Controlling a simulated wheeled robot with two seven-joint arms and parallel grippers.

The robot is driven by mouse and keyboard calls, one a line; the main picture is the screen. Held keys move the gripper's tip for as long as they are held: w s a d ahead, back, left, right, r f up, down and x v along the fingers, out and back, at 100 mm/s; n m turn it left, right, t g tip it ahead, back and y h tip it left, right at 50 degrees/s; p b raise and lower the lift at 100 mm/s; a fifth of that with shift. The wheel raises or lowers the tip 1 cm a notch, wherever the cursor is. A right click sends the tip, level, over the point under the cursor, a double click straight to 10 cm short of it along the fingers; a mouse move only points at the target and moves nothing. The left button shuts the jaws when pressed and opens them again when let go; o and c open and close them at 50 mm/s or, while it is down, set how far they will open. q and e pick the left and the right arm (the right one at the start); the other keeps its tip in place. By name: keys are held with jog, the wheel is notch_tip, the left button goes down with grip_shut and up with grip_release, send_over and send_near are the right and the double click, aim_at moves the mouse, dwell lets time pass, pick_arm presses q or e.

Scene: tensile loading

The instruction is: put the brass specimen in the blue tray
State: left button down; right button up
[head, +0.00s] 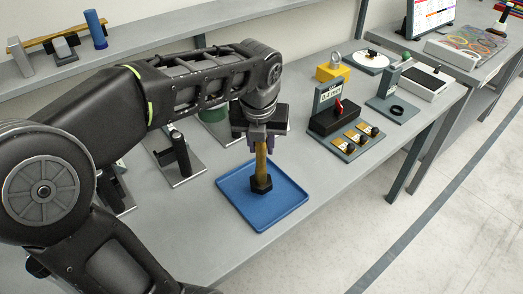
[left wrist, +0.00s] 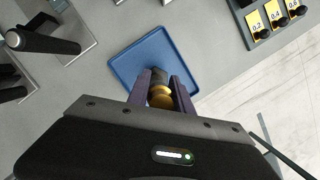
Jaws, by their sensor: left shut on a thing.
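The brass specimen (head: 261,163) is upright in my left gripper (head: 264,138), with a dark hexagonal end at the bottom. In the head view its lower end overlaps the middle of the blue tray (head: 283,208); I cannot tell whether it touches the tray floor. In the left wrist view the specimen (left wrist: 161,97) sits between the two purple fingers of the left gripper (left wrist: 162,90), over the blue tray (left wrist: 180,47). The fingers are shut on it. My right gripper is in neither view.
Right of the tray stands a gauge block stand (head: 335,117) with small yellow-labelled pieces. Left of it is a dark upright post on a plate (head: 180,155). A green cylinder (head: 215,120) is behind my arm. The table's front edge runs close below the tray.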

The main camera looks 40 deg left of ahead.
pick_arm(q)
jog(key=shift+f, duration=1.1)
jog(key=shift+f, duration=0.15)
jog(key=c, duration=1.1)
grip_release()
jog(key=shift+c, duration=0.2)
jog(key=v, duration=1.2)
jog(key=shift+d, duration=0.1)
